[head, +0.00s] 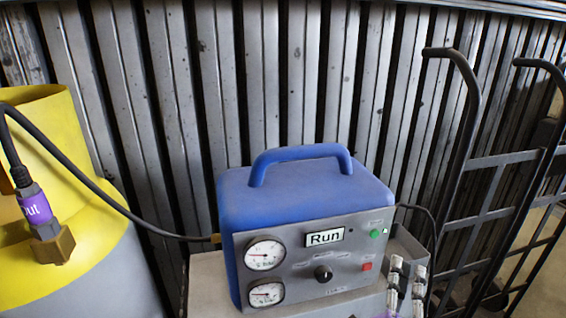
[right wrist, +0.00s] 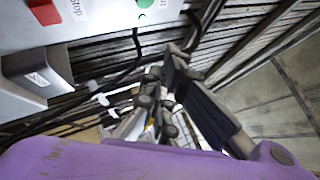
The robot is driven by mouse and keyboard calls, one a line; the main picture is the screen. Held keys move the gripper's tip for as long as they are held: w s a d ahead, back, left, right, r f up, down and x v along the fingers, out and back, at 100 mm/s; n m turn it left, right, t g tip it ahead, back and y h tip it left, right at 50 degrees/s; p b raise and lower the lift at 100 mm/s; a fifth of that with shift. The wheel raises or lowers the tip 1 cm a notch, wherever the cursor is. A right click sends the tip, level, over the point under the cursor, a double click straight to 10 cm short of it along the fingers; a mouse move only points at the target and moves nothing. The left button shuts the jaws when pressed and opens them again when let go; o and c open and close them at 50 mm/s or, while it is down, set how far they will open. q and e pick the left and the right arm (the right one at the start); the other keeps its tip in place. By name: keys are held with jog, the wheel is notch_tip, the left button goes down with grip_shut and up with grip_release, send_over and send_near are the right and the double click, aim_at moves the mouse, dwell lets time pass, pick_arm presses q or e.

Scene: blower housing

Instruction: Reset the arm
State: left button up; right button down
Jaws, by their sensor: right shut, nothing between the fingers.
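My right gripper (head: 407,271) is at the lower right of the head view, in front of the right edge of a blue machine (head: 290,190). Its fingers point up beside the grey control panel (head: 300,262). It is shut and empty. In the right wrist view the dark finger links (right wrist: 165,90) show beyond a purple part of my own arm. The panel's red button (head: 366,267) and green button (head: 374,234) are left of and above the fingers. I cannot tell if the gripper touches the panel. My left gripper is not in view.
The machine's display (head: 324,237) reads "Run"; two gauges (head: 265,254) sit at its left. A yellow and grey cylinder (head: 60,150) with a black hose (head: 95,185) stands left. A black hand truck (head: 465,170) stands right. A corrugated metal wall (head: 300,80) is behind.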

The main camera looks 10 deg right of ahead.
jog(key=w+a+f+n+t+y, duration=0.2)
jog(key=w+a+f+n+y, duration=0.15)
jog(key=a+n+y, duration=0.85)
jog(key=s+a+f+n+g+y+p, duration=0.1)
jog(key=s+a+f+n+g+y, duration=0.2)
jog(key=f+n, duration=0.65)
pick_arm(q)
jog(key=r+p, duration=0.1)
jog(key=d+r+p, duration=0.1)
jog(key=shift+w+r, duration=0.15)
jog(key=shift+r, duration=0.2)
pick_arm(e)
jog(key=s+f+n+g, duration=0.4)
jog(key=s+f, duration=0.5)
jog(key=s, duration=0.4)
jog(key=s+d+f+n+g+h, duration=0.1)
jog(key=s+f+n+g, duration=0.2)
jog(key=s+f, duration=0.6)
jog(key=s+g, duration=0.2)
jog(key=s, duration=0.2)
jog(key=shift+s+d+n, duration=0.15)
jog(key=shift+s+n, duration=0.15)
jog(key=shift+n, duration=0.05)
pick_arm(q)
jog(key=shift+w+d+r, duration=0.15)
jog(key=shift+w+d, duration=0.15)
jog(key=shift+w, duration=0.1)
pick_arm(e)
jog(key=shift+f, duration=0.1)
